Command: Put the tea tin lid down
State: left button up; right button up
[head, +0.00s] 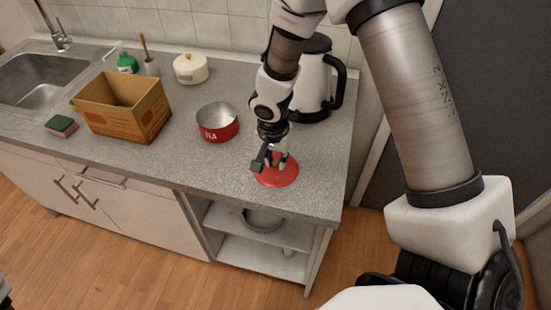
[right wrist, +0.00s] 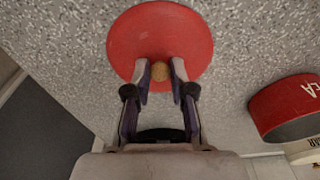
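The tea tin lid (head: 287,178) is a flat red disc with a small round tan knob. It is level, at or just above the worktop near its front right edge; I cannot tell any gap beneath it. My right gripper (head: 271,160) points down over it. In the right wrist view the fingers (right wrist: 160,75) close on both sides of the knob of the lid (right wrist: 160,25). The open red tea tin (head: 218,133), marked TEA, stands left of the lid; its side also shows in the right wrist view (right wrist: 285,108). My left gripper is not in view.
A black and white kettle (head: 312,85) stands behind my right gripper. The grey worktop (head: 190,165) is clear in front of the tin.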

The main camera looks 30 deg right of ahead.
aim_at(273, 170)
jog(key=shift+o, duration=0.8)
jog(key=shift+r+p, duration=0.3)
jog(key=shift+p, duration=0.05)
notch_tip(273, 170, up, 12)
jog(key=a+p, duration=0.1)
jog(key=shift+s+f, duration=0.15)
jog(key=shift+s, duration=0.25)
jog(key=shift+a, duration=0.1)
